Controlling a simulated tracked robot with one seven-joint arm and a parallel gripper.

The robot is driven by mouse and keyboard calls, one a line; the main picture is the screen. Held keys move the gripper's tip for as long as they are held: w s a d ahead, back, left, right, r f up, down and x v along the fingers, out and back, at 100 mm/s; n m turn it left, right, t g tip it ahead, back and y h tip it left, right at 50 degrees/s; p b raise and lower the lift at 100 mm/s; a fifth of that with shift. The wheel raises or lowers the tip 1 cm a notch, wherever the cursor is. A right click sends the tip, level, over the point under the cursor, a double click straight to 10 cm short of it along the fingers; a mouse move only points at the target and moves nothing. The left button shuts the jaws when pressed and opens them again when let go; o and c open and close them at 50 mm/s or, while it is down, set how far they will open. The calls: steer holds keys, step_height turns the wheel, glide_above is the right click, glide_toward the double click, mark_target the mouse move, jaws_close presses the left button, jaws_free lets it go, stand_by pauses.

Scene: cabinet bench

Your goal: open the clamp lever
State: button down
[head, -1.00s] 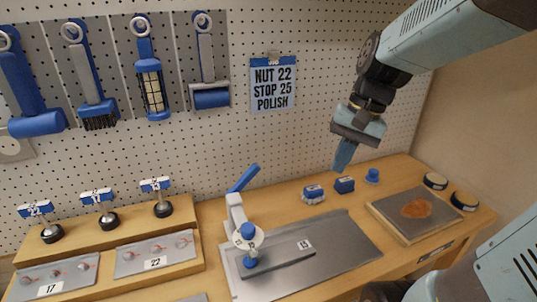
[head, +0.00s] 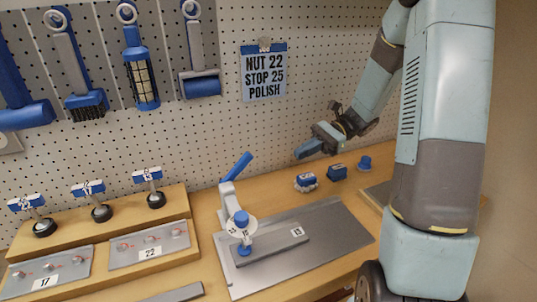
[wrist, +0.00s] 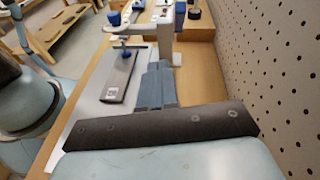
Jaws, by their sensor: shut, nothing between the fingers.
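In the wrist view the shut fingers (wrist: 156,83) point toward the clamp body (wrist: 164,38), near the top of the picture.
Stepped wooden racks (head: 120,222) stand left of the clamp. The metal plate (head: 335,235) is clear at right.

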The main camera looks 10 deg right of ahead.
steer(key=w+f+m+y, duration=0.1)
steer(key=w+d+f+m+y, duration=0.1)
steer(key=w+f+y, duration=0.1)
steer(key=shift+w+d+f+m+t, duration=0.1)
steer(key=shift+w+d+m+t, duration=0.1)
steer(key=shift+w+m+t, duration=0.1)
steer(key=shift+a, duration=0.1)
steer(key=s+a+r, duration=0.1)
steer(key=a, duration=0.5)
steer(key=s+a+r, duration=0.2)
steer(key=a, duration=0.4)
steer(key=shift+s, duration=0.3)
